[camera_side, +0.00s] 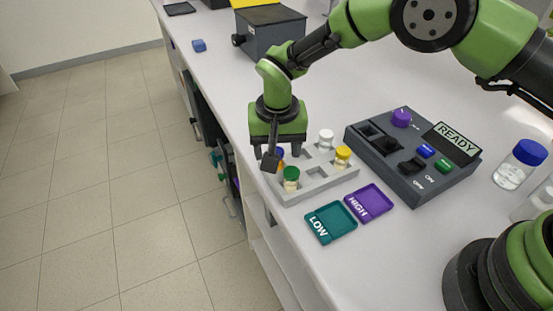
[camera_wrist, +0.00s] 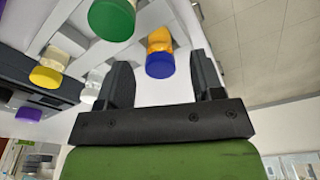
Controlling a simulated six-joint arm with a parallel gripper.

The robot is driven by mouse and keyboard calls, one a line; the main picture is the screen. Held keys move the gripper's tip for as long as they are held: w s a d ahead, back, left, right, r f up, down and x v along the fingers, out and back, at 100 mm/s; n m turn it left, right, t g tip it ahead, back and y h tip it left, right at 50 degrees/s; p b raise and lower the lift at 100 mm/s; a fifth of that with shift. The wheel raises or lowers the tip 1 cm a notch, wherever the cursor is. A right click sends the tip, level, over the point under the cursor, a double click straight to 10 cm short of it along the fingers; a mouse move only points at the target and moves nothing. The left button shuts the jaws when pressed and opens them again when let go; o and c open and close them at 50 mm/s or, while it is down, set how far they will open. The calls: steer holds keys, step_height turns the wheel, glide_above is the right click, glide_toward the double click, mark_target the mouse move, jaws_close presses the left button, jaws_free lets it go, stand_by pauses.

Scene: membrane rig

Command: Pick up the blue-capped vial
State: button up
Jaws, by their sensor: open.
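The blue-capped vial (camera_side: 280,153) stands in the grey rack (camera_side: 316,186) at its left end, partly hidden by my gripper (camera_side: 275,160). In the wrist view its blue cap (camera_wrist: 160,66) and orange contents show between the two dark fingers of my gripper (camera_wrist: 160,62). My gripper is open, with a gap visible on each side of the cap. It points down over the rack's left end. How deep the fingers reach around the vial is hard to tell.
Green-capped (camera_side: 291,174), yellow-capped (camera_side: 343,153) and white-capped (camera_side: 326,136) vials stand in the same rack. A teal LOW tray (camera_side: 330,236) and purple HIGH tray (camera_side: 382,204) lie in front. A dark control box (camera_side: 405,185) reading READY stands right. The bench edge runs close left.

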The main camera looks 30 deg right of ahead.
steer(key=shift+w+f, duration=0.1)
steer(key=shift+f, duration=0.65)
steer(key=c, duration=1)
